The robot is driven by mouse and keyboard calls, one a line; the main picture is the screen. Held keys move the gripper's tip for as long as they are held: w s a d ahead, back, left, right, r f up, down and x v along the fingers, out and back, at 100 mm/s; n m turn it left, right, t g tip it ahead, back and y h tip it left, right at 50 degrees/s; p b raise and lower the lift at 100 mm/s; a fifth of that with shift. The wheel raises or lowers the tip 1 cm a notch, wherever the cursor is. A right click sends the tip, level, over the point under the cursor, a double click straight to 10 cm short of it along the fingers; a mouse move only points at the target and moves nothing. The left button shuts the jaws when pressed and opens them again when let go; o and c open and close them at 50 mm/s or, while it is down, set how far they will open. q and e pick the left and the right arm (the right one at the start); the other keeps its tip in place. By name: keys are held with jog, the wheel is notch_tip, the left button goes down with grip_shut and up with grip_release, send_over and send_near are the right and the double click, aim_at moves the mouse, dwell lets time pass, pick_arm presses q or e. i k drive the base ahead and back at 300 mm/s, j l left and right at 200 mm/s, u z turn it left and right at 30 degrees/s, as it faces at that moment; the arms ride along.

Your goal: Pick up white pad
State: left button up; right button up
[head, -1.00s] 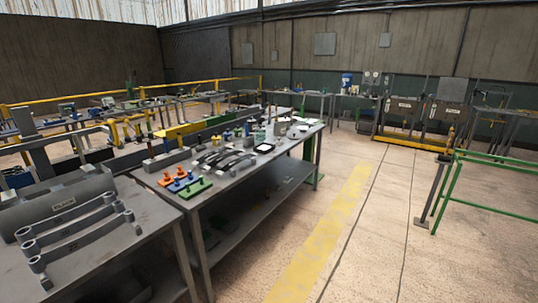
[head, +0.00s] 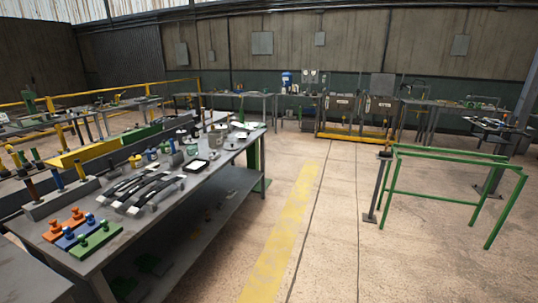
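A flat white pad with a dark border (head: 195,166) lies on the long grey workbench (head: 225,158), right of the dark leaf springs (head: 150,190). It is small in the head view, so its details are hard to tell. Neither of my grippers is in view, and nothing shows whether they hold anything.
Orange, blue and green peg blocks (head: 95,240) stand at the bench's near end. Small jars and tins line its back edge. A green metal frame (head: 455,170) stands at right. The floor along the yellow stripe (head: 280,240) is clear.

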aim_at(214, 156)
jog(key=i+z, duration=0.1)
jog(key=i, duration=0.7)
jog(key=i+u, duration=0.2)
jog(key=i, duration=0.2)
jog(key=i+l+u, duration=0.15)
jog(key=i, duration=0.3)
jog(key=i+l+u, duration=0.1)
jog(key=i+u, duration=0.2)
jog(key=u, duration=0.15)
jog(key=i+l+u, duration=0.2)
jog(key=u, duration=0.25)
jog(key=i+l+u, duration=0.25)
jog(key=u, duration=0.2)
jog(key=i+l+u, duration=0.15)
jog(key=l+u, duration=0.25)
jog(key=i+l+u, duration=0.15)
jog(key=l+u, duration=0.3)
jog(key=l, duration=0.25)
jog(key=l+u, duration=0.45)
jog(key=l, duration=0.2)
